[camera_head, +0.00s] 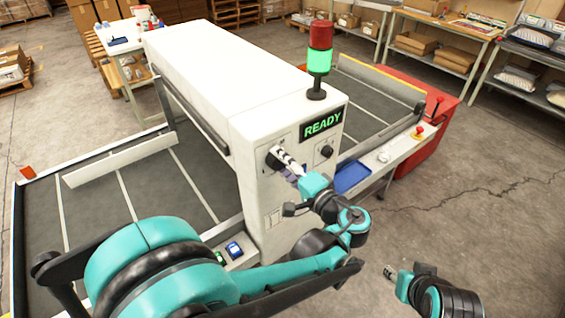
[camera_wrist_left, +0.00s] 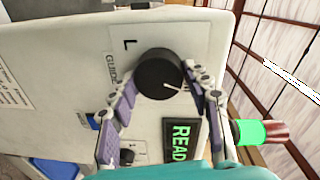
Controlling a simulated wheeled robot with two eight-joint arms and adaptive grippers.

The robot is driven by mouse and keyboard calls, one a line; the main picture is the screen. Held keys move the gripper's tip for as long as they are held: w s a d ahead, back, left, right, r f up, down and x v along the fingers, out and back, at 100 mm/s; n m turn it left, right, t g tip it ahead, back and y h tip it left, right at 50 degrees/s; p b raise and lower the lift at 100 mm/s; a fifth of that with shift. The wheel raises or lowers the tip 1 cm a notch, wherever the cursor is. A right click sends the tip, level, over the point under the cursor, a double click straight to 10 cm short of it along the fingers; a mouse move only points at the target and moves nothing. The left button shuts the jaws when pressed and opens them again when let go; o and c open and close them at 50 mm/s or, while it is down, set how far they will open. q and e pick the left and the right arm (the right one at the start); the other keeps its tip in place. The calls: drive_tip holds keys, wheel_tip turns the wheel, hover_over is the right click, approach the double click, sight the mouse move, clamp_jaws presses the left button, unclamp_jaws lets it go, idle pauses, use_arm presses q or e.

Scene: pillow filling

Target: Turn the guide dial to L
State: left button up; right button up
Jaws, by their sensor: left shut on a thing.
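The guide dial (camera_wrist_left: 160,78) is a round black knob with a white pointer line, on the white machine's end panel. The letter L is printed beside it, up and left in the left wrist view, with the word GUIDE below that. The pointer line runs right and slightly down, away from the L, toward another mark partly hidden by a finger. My left gripper (camera_wrist_left: 162,97) is shut on the dial, a finger on each side. In the head view my left gripper (camera_head: 284,162) is at the panel and mostly covers the dial. My right gripper (camera_head: 389,271) is low at the right, away from the machine.
A green READY display (camera_head: 322,124) and a smaller black knob (camera_head: 326,151) are close to the dial. A signal tower (camera_head: 319,60) lit green stands on top. A blue tray (camera_head: 352,176) lies right of the panel. The floor at right is clear.

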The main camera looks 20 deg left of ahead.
use_arm(q)
drive_tip(key=n+t, duration=0.1)
drive_tip(key=n, duration=0.6)
drive_tip(key=shift+s+n+b, duration=0.1)
drive_tip(key=shift+n+b, duration=0.2)
drive_tip(key=shift+n, duration=0.1)
drive_tip(key=n, duration=0.4)
drive_tip(key=shift+a, duration=0.1)
drive_tip(key=n+b, duration=0.1)
drive_tip(key=n, duration=0.3)
drive_tip(key=shift+f, duration=0.1)
drive_tip(key=n, duration=0.4)
drive_tip(key=shift+n+b, duration=0.3)
drive_tip(key=shift+n, duration=0.1)
drive_tip(key=n, duration=0.3)
drive_tip(key=shift+f+n+y, duration=0.1)
drive_tip(key=shift+n+y, duration=0.3)
drive_tip(key=n, duration=0.3)
drive_tip(key=shift+n+b, duration=0.3)
drive_tip(key=shift+n, duration=0.1)
drive_tip(key=shift+n+y, duration=0.3)
drive_tip(key=shift+n, duration=1.5)
